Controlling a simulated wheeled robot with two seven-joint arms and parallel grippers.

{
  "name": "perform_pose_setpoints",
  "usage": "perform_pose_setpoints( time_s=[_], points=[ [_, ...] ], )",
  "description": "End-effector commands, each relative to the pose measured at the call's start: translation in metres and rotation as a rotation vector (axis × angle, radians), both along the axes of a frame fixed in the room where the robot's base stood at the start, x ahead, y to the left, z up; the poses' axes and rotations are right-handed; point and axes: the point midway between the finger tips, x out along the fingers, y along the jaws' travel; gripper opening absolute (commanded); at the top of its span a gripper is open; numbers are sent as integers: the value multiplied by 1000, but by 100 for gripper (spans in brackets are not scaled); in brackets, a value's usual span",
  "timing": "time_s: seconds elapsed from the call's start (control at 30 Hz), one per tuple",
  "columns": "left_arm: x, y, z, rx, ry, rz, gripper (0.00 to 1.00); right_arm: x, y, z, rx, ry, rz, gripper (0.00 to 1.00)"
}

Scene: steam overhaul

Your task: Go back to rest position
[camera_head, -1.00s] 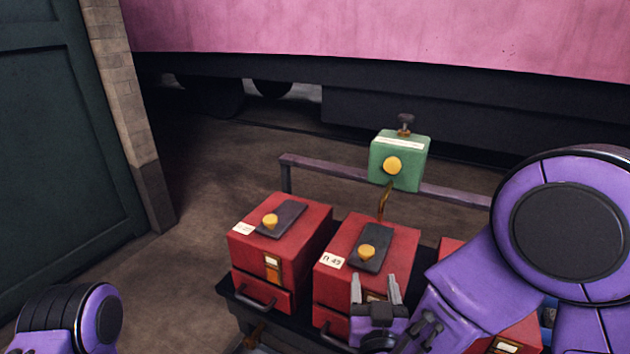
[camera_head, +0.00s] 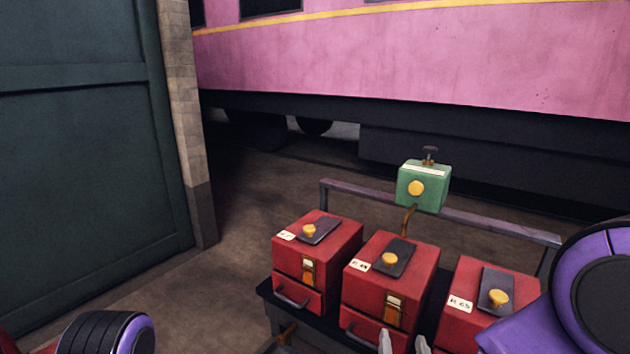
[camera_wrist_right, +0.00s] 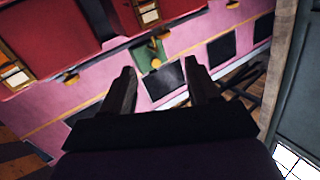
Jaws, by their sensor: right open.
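My right gripper (camera_head: 403,343) shows only its two fingertips at the bottom edge of the head view, in front of the middle red box (camera_head: 425,272). In the right wrist view the right gripper (camera_wrist_right: 158,88) is open, with nothing between its fingers. My right arm comes in at the right edge of the head view. Part of my left arm shows at the lower left; the left gripper is out of view.
Red boxes, among them a left one (camera_head: 345,255) and a right one (camera_head: 520,285), stand on a dark cart (camera_head: 262,290). A green box (camera_head: 432,190) sits above the cart's rail (camera_head: 480,220). A pink rail carriage (camera_head: 430,60) stands behind. A green door (camera_head: 80,150) is at left. Floor between is clear.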

Motion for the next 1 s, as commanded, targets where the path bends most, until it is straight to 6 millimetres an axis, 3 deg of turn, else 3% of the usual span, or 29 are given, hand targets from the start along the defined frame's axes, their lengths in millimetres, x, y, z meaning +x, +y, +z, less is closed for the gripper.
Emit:
perform_pose_setpoints(
  time_s=[0.17, 0.37, 0.47, 0.57, 0.7, 0.83, 0.9, 1.0],
  points=[
    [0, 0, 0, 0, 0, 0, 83, 1, -10, -34, 104, 117, 14, 60],
    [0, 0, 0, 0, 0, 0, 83, -18, -33, -105, 208, 338, -30, 60],
    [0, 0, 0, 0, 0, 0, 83, -40, -50, -148, 252, 470, -77, 60],
    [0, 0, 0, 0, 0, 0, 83, -76, -73, -199, 288, 634, -149, 60],
    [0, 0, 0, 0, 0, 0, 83, -158, -115, -268, 285, 893, -281, 60],
    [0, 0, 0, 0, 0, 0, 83, -222, -143, -300, 238, 1041, -361, 60],
    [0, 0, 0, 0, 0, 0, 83, -242, -146, -308, 227, 1085, -377, 60],
    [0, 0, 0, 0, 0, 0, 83, -254, -145, -312, 223, 1113, -382, 60]
  ],
)
